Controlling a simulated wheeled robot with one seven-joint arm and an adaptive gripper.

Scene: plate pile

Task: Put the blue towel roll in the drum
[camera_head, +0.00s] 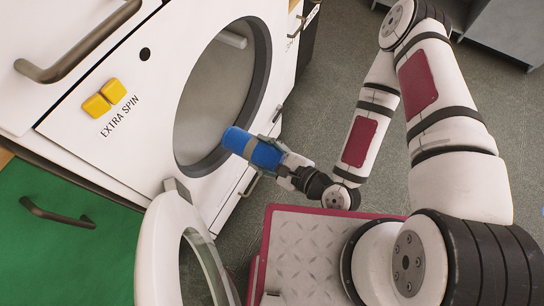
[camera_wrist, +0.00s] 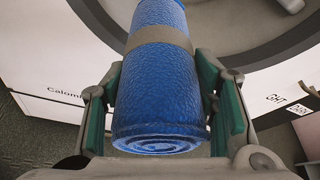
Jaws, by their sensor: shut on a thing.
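The blue towel roll (camera_head: 252,147) has a grey band around it. My gripper (camera_head: 277,152) is shut on it, holding it in front of the lower right part of the round drum opening. In the wrist view the blue towel roll (camera_wrist: 160,95) lies between the green-padded fingers of my gripper (camera_wrist: 165,110), with its rolled end toward the camera and its far end pointing at the opening. The drum (camera_head: 212,90) is a grey cavity inside a dark ring in the white machine front. In the head view the roll's left end overlaps the opening's edge; how deep it reaches is unclear.
The open round door (camera_head: 160,245) stands below the opening at the lower left. A green cabinet (camera_head: 60,245) is at lower left. Grey floor (camera_head: 345,50) is clear behind my arm.

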